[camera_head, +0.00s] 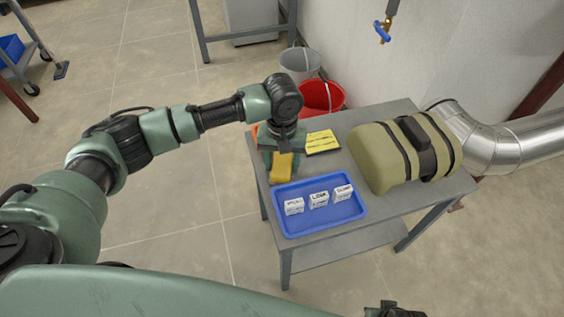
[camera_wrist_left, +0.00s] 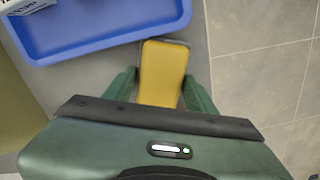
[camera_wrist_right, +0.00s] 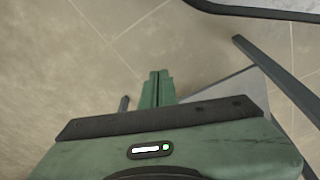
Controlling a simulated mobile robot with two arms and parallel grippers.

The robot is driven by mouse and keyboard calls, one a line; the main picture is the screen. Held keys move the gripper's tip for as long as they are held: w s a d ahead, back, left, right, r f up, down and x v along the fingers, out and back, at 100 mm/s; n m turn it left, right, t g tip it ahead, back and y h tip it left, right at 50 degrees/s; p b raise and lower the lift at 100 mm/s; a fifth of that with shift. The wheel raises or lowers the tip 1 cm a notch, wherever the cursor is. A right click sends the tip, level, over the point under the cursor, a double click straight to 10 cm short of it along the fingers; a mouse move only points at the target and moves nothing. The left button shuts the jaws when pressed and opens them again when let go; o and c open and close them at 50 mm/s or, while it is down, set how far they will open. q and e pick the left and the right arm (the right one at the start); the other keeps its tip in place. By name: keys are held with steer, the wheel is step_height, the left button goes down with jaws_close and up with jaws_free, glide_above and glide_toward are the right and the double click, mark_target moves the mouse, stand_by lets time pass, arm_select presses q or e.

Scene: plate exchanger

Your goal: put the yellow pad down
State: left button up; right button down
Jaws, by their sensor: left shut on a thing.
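The yellow pad (camera_head: 282,167) is at the left end of the grey table, beside the blue tray. My left gripper (camera_head: 284,155) is shut on it from above. In the left wrist view the pad (camera_wrist_left: 162,73) shows between the two green fingers, next to the tray's edge. A thin grey outline shows round the pad's far end. I cannot tell whether its underside touches the table. My right gripper (camera_wrist_right: 158,88) is empty, its fingers together, over the floor.
The grey table (camera_head: 405,207) holds a blue tray (camera_head: 285,232) with three white labelled blocks (camera_head: 318,199), a yellow card with writing (camera_head: 321,141) and an olive case with dark straps (camera_head: 372,158). Red (camera_head: 322,98) and grey (camera_head: 299,62) buckets stand behind. A silver duct (camera_head: 500,145) is at right.

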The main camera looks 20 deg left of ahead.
mark_target(282, 163)
steer(key=shift+f, duration=0.1)
arm_select(q)
steer(key=shift+f, duration=0.1)
steer(key=o, duration=1.2)
arm_select(e)
steer(key=shift+s+f, duration=0.1)
steer(key=shift+f, duration=0.1)
arm_select(q)
steer(key=shift+r, duration=0.5)
step_height(282, 163, up, 11)
steer(key=p, duration=0.3)
steer(key=shift+r, duration=0.15)
arm_select(e)
steer(key=s+f, duration=0.5)
steer(key=f, duration=0.2)
steer(key=shift+d+f+g, duration=0.3)
steer(key=shift+d+f, duration=0.05)
